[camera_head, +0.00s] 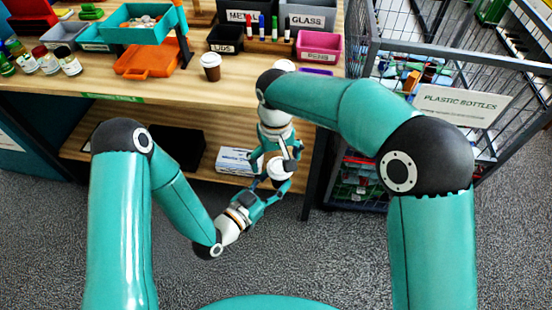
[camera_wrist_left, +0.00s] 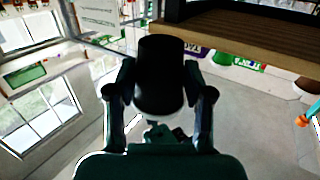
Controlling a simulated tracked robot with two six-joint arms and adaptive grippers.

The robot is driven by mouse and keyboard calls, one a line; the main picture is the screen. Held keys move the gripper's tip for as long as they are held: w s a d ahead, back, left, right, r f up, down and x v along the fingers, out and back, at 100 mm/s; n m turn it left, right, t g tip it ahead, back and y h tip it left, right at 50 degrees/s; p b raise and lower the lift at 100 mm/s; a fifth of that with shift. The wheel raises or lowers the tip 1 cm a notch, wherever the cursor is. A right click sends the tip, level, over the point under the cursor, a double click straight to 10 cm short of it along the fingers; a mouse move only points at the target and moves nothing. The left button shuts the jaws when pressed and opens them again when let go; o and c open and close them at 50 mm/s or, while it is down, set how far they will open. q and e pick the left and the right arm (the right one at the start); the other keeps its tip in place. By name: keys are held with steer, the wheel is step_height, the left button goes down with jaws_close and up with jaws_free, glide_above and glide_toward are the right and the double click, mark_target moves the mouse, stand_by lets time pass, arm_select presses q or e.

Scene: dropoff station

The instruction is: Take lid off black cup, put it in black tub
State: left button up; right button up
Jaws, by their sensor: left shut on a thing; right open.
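My left gripper (camera_head: 272,187) is shut on the black cup, held in front of the table's lower shelf. In the left wrist view the black cup (camera_wrist_left: 160,70) sits between the fingers of the left gripper (camera_wrist_left: 160,95), with a pale rim at its lower end. In the head view the white lid (camera_head: 281,169) shows from above, and the cup's body is mostly hidden. My right gripper (camera_head: 276,161) is open and points down, with its fingers around the lid; contact is unclear. The black tub (camera_head: 225,46), labelled LIDS, stands on the table.
A brown cup with a white lid (camera_head: 211,67) stands on the wooden table (camera_head: 165,88) near its front edge. A pink bin (camera_head: 319,47) and an orange tray (camera_head: 146,62) are nearby. A wire cage (camera_head: 455,60) stands at the right. A white box (camera_head: 235,160) lies on the lower shelf.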

steer(key=shift+c, duration=0.3)
steer(key=shift+s+a+f, duration=0.1)
steer(key=shift+a, duration=0.05)
steer(key=c, duration=1.7)
steer(key=shift+r, duration=0.5)
steer(key=shift+r, duration=0.95)
